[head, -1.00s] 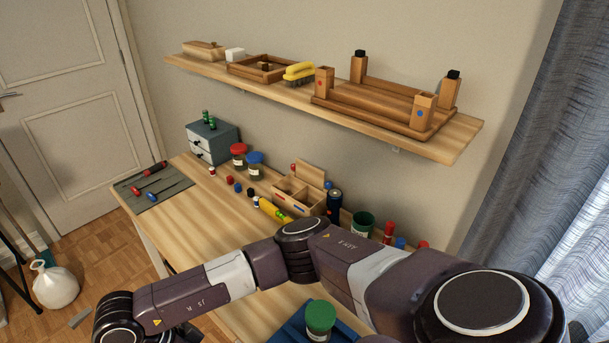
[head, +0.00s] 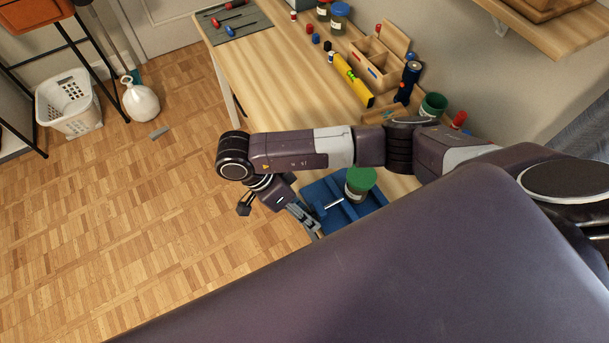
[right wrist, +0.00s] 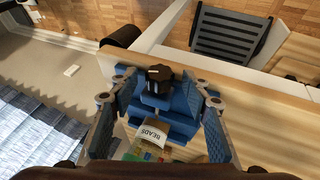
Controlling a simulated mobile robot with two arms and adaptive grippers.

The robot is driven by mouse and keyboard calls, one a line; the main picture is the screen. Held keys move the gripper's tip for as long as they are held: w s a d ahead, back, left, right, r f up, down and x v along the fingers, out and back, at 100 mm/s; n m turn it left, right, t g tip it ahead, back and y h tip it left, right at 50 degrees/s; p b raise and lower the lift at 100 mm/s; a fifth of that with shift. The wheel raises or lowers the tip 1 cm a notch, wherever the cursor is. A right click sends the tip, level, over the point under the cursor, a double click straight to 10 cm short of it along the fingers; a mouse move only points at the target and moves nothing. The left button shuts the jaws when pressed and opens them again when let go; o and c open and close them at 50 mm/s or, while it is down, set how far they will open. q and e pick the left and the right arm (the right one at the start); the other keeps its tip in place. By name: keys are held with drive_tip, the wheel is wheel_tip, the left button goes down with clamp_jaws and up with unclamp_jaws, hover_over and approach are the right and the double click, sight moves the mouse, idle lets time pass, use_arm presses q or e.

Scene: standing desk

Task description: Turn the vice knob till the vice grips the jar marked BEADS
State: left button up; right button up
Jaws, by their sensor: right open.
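The jar (head: 357,192) with a green lid stands upright in the blue vice (head: 370,208) at the desk's front edge. Its label reads BEADS in the right wrist view (right wrist: 152,134). The vice's black knob (right wrist: 159,73) shows between and beyond the two spread fingers of my right gripper (right wrist: 160,92). The fingers are open, with space on both sides of the knob. In the head view, my right gripper (head: 307,222) is at the vice's front end and the knob is hidden. Whether the jaws touch the jar is unclear. My left gripper is out of view.
Open floor (head: 130,230) lies left of the desk. A white basket (head: 68,105) stands farther left.

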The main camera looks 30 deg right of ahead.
drive_tip(key=c, duration=1.2)
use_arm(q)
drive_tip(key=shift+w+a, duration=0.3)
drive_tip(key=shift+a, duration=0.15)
use_arm(e)
drive_tip(key=shift+o, duration=0.2)
drive_tip(key=shift+s+t, duration=0.15)
drive_tip(key=shift+t, duration=0.55)
drive_tip(key=shift+s+f+m+t+b, duration=0.1)
drive_tip(key=shift+m+t+b, duration=0.2)
drive_tip(key=shift+t+b, duration=0.4)
drive_tip(key=t+b, duration=0.2)
drive_tip(key=shift+s+f+m+b, duration=0.1)
drive_tip(key=shift+s+m+b, duration=0.1)
drive_tip(key=shift+m+b, duration=0.15)
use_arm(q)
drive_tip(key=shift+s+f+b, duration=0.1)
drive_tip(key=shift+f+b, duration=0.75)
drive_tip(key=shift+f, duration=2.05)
use_arm(e)
drive_tip(key=shift+s+t, duration=0.1)
drive_tip(key=shift+t, duration=0.8)
